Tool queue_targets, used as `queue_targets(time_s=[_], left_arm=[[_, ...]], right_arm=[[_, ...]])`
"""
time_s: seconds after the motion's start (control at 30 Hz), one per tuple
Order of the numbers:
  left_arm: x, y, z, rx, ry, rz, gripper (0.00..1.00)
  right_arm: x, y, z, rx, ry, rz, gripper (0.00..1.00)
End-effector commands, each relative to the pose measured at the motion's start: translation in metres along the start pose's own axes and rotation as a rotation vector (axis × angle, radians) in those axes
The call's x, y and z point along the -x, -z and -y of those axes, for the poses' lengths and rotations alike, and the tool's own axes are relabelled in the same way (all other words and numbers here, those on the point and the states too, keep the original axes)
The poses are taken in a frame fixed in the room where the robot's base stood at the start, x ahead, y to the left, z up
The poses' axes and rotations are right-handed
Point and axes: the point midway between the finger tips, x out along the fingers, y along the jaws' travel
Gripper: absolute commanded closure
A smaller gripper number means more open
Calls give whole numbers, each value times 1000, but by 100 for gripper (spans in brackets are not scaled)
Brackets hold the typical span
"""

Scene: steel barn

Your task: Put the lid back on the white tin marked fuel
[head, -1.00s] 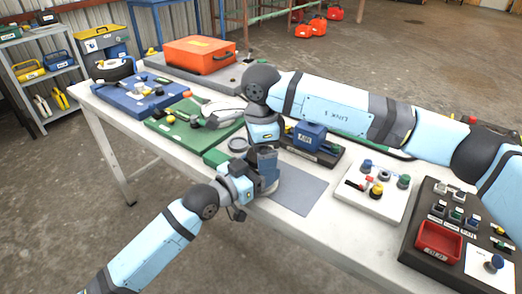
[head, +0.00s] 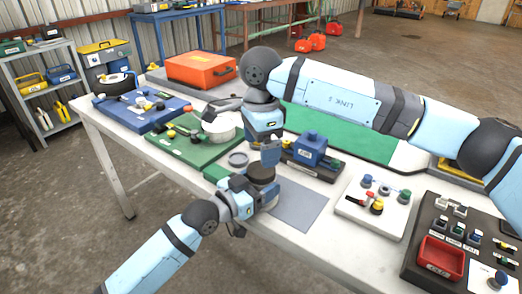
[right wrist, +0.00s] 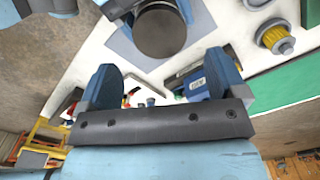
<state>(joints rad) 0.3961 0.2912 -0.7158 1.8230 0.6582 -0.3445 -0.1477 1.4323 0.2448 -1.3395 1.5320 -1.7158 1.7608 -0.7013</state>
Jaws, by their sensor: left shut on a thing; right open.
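My left gripper (head: 250,190) is shut on a round can with a dark top (head: 262,173), upright above the table's front edge. Its dark round end also shows in the right wrist view (right wrist: 160,32). I cannot read any mark on it or tell if it is the fuel tin. A grey round disc with a rim (head: 238,159), possibly the lid, lies on the table just behind it.
A blue labelled block (head: 310,148) stands on a dark base to the right. A white board with knobs (head: 372,208) and a dark panel with a red tray (head: 438,257) lie further right. A grey mat (head: 297,205) lies beside the can. An orange case (head: 201,69) stands behind.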

Motion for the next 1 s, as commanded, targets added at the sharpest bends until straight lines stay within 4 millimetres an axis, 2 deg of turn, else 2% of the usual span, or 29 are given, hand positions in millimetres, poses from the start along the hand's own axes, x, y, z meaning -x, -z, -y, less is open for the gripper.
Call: queue_targets(time_s=[0.1,0.2,0.53,0.67,1.0], left_arm=[[0,0,0,0,0,0,98],[0,0,0,0,0,0,98],[0,0,0,0,0,0,98],[0,0,0,0,0,0,98],[0,0,0,0,0,0,98]], right_arm=[[14,0,0,111,1,-2,10],[18,0,0,158,-1,0,10],[17,0,0,163,-2,0,10],[6,0,0,162,-2,1,10],[-45,0,0,161,-2,0,10]])
